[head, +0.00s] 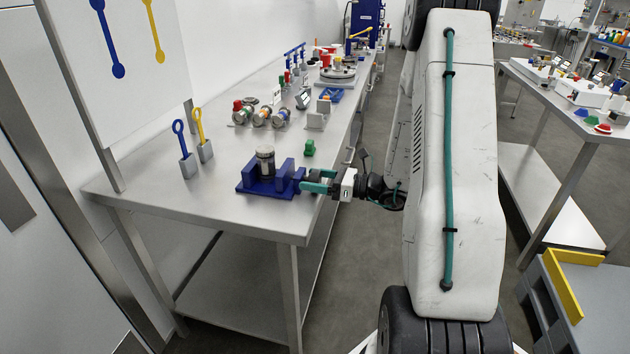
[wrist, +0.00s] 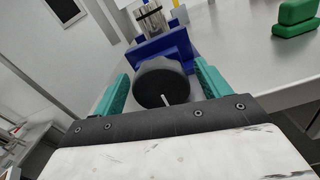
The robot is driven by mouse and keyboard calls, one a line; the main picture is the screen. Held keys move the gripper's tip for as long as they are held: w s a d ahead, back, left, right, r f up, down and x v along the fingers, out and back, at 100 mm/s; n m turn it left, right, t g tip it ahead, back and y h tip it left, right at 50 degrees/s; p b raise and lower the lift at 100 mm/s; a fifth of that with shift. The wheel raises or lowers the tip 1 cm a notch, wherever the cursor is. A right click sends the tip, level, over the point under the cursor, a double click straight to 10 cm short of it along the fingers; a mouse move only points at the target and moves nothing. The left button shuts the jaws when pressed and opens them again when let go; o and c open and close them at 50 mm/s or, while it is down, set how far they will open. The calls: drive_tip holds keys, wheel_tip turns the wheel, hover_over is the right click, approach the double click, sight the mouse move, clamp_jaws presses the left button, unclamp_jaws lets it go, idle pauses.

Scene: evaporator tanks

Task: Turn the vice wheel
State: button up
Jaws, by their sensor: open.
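The blue vice (head: 262,186) stands on the near end of the steel bench, with a metal cylinder (head: 265,160) upright between its jaws. In the wrist view the vice body (wrist: 165,46) is ahead of my gripper, and the cylinder (wrist: 150,18) shows behind it. The black vice wheel (wrist: 162,82) faces me, with a white mark low on its face. My gripper (wrist: 160,88) is open, with one teal finger on each side of the wheel. A small gap seems to show at each side; contact is unclear.
A green block (head: 309,148) stands on the steel bench (head: 215,205) just behind my gripper. Blue and yellow tools (head: 181,140) stand in holders at the left. Valves (head: 262,115) and other fixtures sit farther back. The bench front is clear.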

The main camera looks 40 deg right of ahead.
drive_tip(key=s+d+n, duration=0.5)
drive_tip(key=s+n, duration=0.1)
drive_tip(key=n, duration=0.1)
drive_tip(key=shift+s, duration=0.3)
drive_tip(key=shift+f, duration=0.1)
idle(0.6)
drive_tip(key=s+a+r+n+g, duration=0.4)
drive_tip(key=s+a+n+g, duration=0.7)
drive_tip(key=a+g, duration=0.3)
drive_tip(key=s+a+r+n+t+h, duration=0.1)
drive_tip(key=s+a+r+n+h, duration=0.7)
drive_tip(key=r+n+h, duration=0.3)
drive_tip(key=shift+s+r+n, duration=0.8)
